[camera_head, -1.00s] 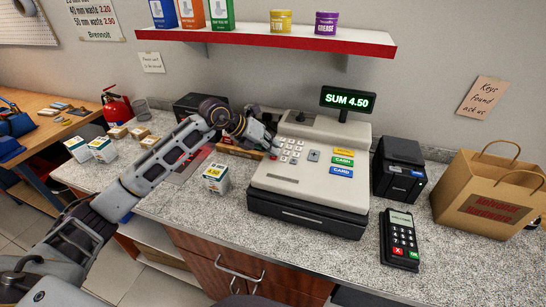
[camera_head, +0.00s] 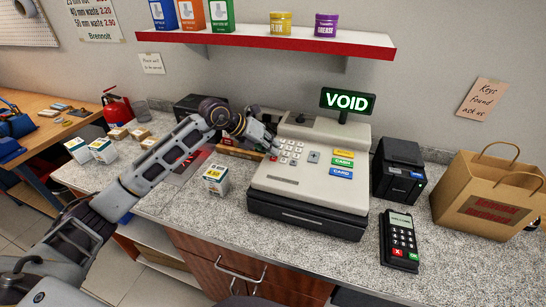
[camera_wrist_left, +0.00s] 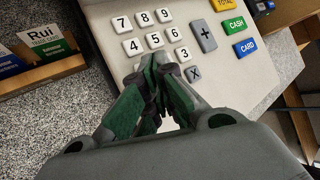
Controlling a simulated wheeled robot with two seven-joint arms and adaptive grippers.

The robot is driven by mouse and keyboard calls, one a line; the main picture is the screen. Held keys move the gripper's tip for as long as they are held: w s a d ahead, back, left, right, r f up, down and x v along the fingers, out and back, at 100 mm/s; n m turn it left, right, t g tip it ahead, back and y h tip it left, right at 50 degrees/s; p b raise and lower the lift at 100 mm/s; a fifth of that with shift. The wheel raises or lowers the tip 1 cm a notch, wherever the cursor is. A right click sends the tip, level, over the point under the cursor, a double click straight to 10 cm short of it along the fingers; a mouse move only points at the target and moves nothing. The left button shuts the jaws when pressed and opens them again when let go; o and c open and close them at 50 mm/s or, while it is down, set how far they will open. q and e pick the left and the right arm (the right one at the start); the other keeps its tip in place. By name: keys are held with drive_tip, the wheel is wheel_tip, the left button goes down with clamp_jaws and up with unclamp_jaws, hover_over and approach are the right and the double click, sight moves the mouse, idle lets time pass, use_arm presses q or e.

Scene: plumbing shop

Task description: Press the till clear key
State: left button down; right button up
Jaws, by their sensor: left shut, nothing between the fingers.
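The till (camera_head: 310,178) stands on the counter, its lit display (camera_head: 347,102) reading "VOID". My left gripper (camera_head: 273,149) is shut and empty, its fingertips down at the left part of the keypad. In the left wrist view, the shut fingertips (camera_wrist_left: 152,66) cover the keys at the lower left of the number keys (camera_wrist_left: 149,40). A grey "X" key (camera_wrist_left: 193,74) shows just right of the fingers. The clear key is not clearly readable; keys under the fingers are hidden. Whether the tips touch a key I cannot tell. My right gripper is out of view.
A small price-marked box (camera_head: 215,179) stands left of the till, near my left forearm. A card terminal (camera_head: 399,240), a black printer (camera_head: 398,168) and a paper bag (camera_head: 488,195) stand to the right. A red-edged shelf (camera_head: 270,40) hangs above. The front counter is clear.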

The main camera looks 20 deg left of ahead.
use_arm(q)
drive_tip(key=shift+r, duration=0.2)
idle(0.3)
drive_tip(key=shift+r+p, duration=0.45)
drive_tip(key=shift+r, duration=0.25)
drive_tip(key=shift+r+p, duration=0.85)
drive_tip(key=shift+r, duration=0.65)
drive_tip(key=shift+r+p, duration=0.4)
drive_tip(key=shift+r, duration=0.35)
